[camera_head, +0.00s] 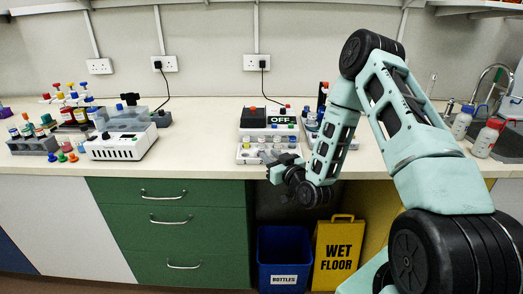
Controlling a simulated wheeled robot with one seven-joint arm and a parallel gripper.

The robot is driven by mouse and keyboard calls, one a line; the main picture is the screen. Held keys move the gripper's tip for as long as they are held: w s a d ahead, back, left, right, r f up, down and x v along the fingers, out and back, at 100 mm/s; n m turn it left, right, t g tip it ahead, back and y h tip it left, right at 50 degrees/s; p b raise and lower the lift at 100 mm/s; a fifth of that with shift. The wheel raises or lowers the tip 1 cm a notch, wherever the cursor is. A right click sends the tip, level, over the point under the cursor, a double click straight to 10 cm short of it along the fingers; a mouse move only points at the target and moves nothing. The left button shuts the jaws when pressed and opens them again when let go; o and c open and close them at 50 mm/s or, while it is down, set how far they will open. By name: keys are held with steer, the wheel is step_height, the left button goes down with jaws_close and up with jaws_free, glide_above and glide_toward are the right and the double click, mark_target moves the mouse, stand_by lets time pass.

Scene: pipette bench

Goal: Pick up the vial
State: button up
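Several small vials with coloured caps stand in a grey rack (36,146) at the left of the bench. A white block (246,156) in the middle holds several small round-topped pieces that could be vials, too small to tell. Which one is the task's vial is not clear. My gripper (268,160) is at the front of the white block, close to it or touching it. Its dark fingers are small and partly overlap the block, so I cannot tell whether they are open or hold anything.
A white device (120,145) stands right of the rack. A device with an OFF display (282,120) stands behind the white block. The bench (200,150) between the devices is clear. A blue bin (283,250) and yellow sign (340,250) stand below.

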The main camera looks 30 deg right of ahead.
mark_target(264, 150)
steer(key=w+p, duration=0.2)
steer(key=w, duration=0.4)
steer(key=shift+w+d, duration=0.15)
steer(key=shift+w, duration=0.1)
jaws_close()
